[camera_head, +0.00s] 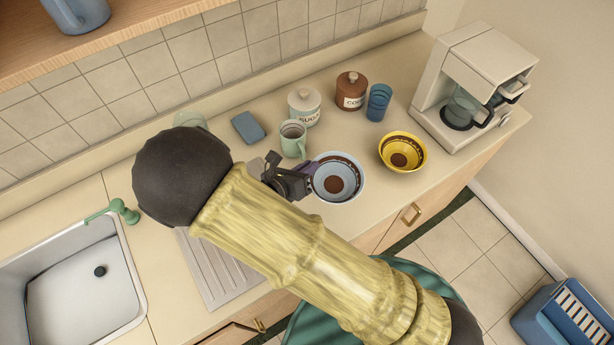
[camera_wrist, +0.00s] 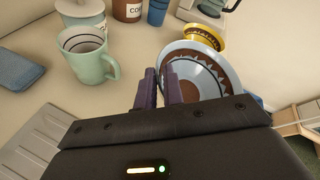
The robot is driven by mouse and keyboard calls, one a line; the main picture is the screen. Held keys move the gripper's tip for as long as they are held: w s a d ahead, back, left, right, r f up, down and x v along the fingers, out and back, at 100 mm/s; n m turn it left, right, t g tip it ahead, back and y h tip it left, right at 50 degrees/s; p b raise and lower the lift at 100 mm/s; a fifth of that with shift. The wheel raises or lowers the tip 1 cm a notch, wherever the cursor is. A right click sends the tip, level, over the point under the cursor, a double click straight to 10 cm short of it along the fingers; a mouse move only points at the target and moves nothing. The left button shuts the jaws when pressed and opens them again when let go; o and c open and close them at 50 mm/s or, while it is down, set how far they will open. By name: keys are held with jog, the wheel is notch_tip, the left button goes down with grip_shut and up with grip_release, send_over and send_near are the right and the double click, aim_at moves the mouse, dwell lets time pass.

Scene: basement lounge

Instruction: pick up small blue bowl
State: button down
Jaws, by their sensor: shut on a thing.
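The small blue bowl (camera_head: 337,178) is light blue with a dark patterned band and a brown centre, near the counter's front edge. It also shows in the wrist view (camera_wrist: 205,75), where it looks tilted. My gripper (camera_head: 307,173) is at the bowl's left side. In the wrist view its dark fingers (camera_wrist: 161,88) are closed on the bowl's near rim. I cannot tell whether the bowl is clear of the counter.
A green mug (camera_head: 293,140) stands close behind the gripper. A yellow bowl (camera_head: 403,151) is to the right. Behind are a sugar jar (camera_head: 304,107), a brown jar (camera_head: 351,91), a blue glass (camera_head: 378,103) and a coffee maker (camera_head: 474,85). A sink (camera_head: 75,275) is left.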

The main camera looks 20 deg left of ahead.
jog(key=shift+r, duration=1.3)
